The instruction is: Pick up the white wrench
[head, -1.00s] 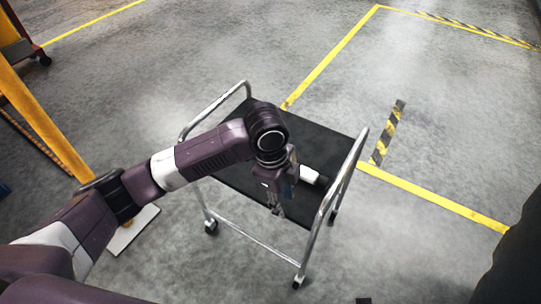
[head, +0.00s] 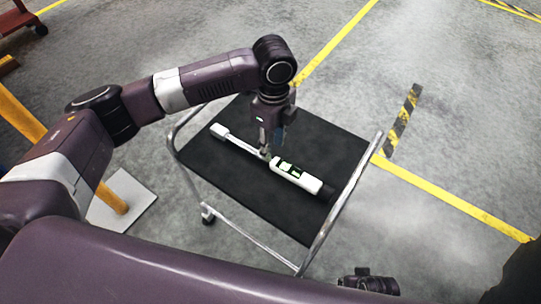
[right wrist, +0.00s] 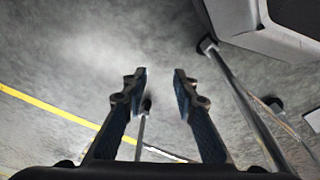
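The white wrench (head: 296,177) has a long thin shaft and a thick handle with dark and green markings. In the head view it lies slantwise over the black top of the cart (head: 240,185). My left gripper (head: 265,153) points down at the middle of the wrench, where shaft and handle meet. Its fingertips overlap the wrench there, and I cannot tell whether they are closed on it or just around it. My right gripper (right wrist: 160,75) is open and empty in the right wrist view, over the floor and away from the wrench.
The cart has chrome tube handles (head: 340,212) at its left and right ends. A yellow post on a pale base plate (head: 135,195) stands left of the cart. Yellow floor lines (head: 455,200) run beyond it.

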